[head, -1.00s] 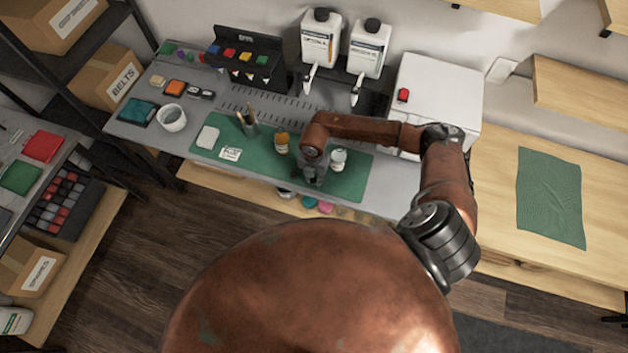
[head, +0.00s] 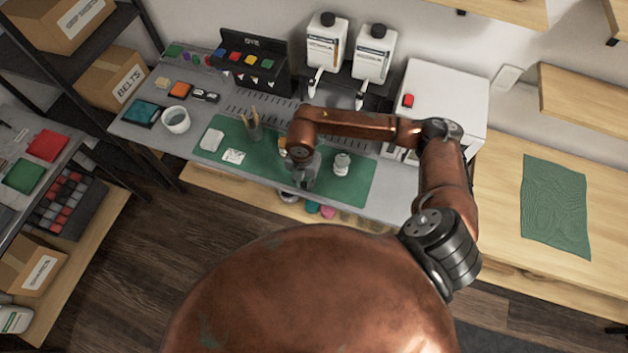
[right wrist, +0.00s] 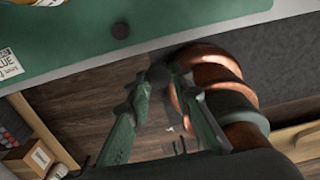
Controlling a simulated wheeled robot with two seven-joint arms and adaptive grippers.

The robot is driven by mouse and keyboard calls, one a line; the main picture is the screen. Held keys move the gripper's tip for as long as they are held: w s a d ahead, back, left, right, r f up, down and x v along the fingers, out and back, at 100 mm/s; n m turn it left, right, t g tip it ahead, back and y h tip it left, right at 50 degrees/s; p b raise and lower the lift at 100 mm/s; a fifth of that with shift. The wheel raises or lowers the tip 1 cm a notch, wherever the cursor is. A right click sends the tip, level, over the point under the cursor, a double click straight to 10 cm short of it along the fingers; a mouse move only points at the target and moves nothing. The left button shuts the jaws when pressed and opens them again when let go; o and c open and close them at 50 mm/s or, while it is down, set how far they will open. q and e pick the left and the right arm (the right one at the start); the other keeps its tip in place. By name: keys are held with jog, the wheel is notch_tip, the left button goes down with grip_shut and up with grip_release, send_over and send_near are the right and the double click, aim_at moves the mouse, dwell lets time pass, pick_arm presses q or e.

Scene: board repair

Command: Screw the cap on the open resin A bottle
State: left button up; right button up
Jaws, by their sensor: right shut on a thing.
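My right gripper (head: 303,180) is over the front part of the green mat in the head view. In the right wrist view its fingers (right wrist: 160,78) are closed on a small dark round thing (right wrist: 158,72), which looks like a cap; its details are blurred. An amber bottle (head: 282,143) stands on the mat, mostly hidden behind my right arm. A pale bottle (head: 341,164) stands right of the gripper. My left gripper is not in view.
A brush cup (head: 253,130), a white label card (head: 233,157) and a white ring-shaped tub (head: 176,120) are further left. A white machine (head: 445,95) stands at right.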

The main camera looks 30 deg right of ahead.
jog(key=s+a+r, duration=0.2)
jog(key=a+r, duration=0.1)
jog(key=a, duration=0.4)
jog(key=shift+s+a, duration=0.2)
jog(key=shift+r, duration=0.1)
notch_tip(320, 180, up, 10)
jog(key=m, duration=3.2)
send_over(302, 187)
jog(key=n, duration=0.4)
jog(key=r+n, duration=0.1)
jog(key=n, duration=0.1)
jog(key=shift+d+r, duration=0.1)
jog(key=shift+d, duration=0.3)
